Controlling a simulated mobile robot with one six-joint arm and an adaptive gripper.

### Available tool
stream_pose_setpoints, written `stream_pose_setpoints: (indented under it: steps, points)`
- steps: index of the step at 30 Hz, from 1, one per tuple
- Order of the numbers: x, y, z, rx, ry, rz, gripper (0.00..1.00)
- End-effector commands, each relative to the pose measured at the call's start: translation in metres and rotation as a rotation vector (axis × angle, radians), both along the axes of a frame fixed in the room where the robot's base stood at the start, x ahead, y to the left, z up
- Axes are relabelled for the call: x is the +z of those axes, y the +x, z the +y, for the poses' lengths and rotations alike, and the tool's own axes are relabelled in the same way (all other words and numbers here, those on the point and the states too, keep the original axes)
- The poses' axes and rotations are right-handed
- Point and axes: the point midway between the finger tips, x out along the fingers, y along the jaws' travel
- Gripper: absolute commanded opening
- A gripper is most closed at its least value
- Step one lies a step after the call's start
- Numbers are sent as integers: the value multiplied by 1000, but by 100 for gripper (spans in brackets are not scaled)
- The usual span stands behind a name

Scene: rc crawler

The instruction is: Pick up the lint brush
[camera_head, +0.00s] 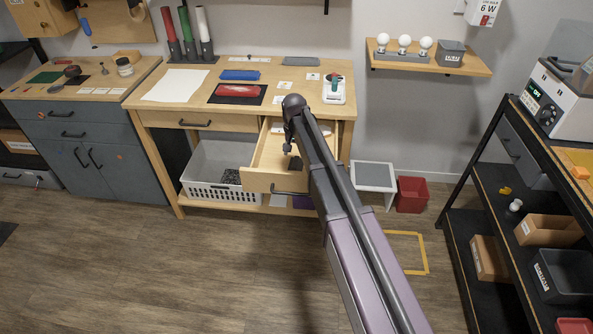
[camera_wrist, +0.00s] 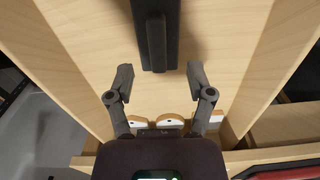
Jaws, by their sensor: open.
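A dark lint brush (camera_wrist: 157,32) lies on the pale wooden floor of the open drawer (camera_head: 262,182), with a narrow raised ridge along it. It runs past the top edge of the wrist view, so part of it is cut off. In the head view a small dark shape in the drawer (camera_head: 295,164) may be the same brush, partly hidden by my arm. My gripper (camera_wrist: 160,76) is open and empty, with its fingertips apart on either side just below the brush's near end in the wrist view. In the head view my gripper (camera_head: 289,148) is over the drawer.
Several white-and-tan rounded things (camera_wrist: 172,121) sit in the drawer near my gripper's base. The drawer's side walls are close on both sides. The workbench top (camera_head: 200,106) holds a red package (camera_head: 238,90) and a blue one (camera_head: 240,75). A white basket (camera_head: 212,168) stands below.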

Motion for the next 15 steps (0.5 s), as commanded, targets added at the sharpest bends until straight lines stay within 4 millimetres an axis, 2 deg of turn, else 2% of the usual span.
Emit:
stream_pose_setpoints:
  steps: [15]
  points:
    - [-4, 0, 0, 1, 0, 0, 69]
